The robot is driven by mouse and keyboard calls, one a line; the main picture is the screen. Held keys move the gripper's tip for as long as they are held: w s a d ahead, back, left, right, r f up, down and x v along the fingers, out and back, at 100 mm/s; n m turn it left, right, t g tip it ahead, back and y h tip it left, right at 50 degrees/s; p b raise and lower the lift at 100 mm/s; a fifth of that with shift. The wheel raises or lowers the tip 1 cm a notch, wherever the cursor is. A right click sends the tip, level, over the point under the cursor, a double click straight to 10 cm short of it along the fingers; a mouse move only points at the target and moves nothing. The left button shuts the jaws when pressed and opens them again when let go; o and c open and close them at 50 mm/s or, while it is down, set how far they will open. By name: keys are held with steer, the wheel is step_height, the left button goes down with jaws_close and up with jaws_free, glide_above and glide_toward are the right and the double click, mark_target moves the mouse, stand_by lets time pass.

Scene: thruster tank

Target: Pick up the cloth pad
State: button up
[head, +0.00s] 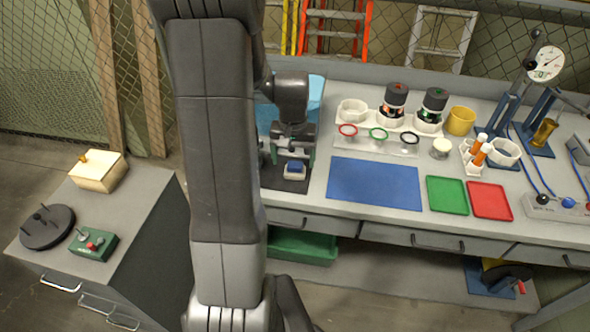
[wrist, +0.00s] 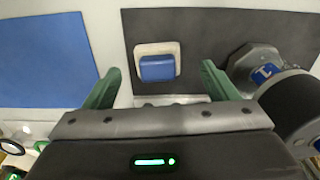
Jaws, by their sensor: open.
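The cloth pad (wrist: 157,68) looks like a small blue block on a cream holder (wrist: 141,55). It lies on a dark mat (wrist: 190,25), and it also shows in the head view (head: 294,167). My gripper (head: 292,152) is open above the mat. In the wrist view its green fingertips (wrist: 160,80) stand apart, one to each side of the pad. Nothing is between the fingers at their own height that I can see. I cannot tell the exact height of the fingers above the pad.
A large blue mat (head: 375,185) lies to the right, then green (head: 447,195) and red (head: 490,201) trays. Jars (head: 395,98) and rings (head: 378,134) stand behind.

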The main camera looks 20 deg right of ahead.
mark_target(295, 165)
steer(key=shift+d+f+p, duration=0.2)
steer(key=shift+f+p, duration=0.15)
steer(key=shift+f, duration=1.9)
steer(key=shift+c, duration=0.4)
steer(key=c, duration=1)
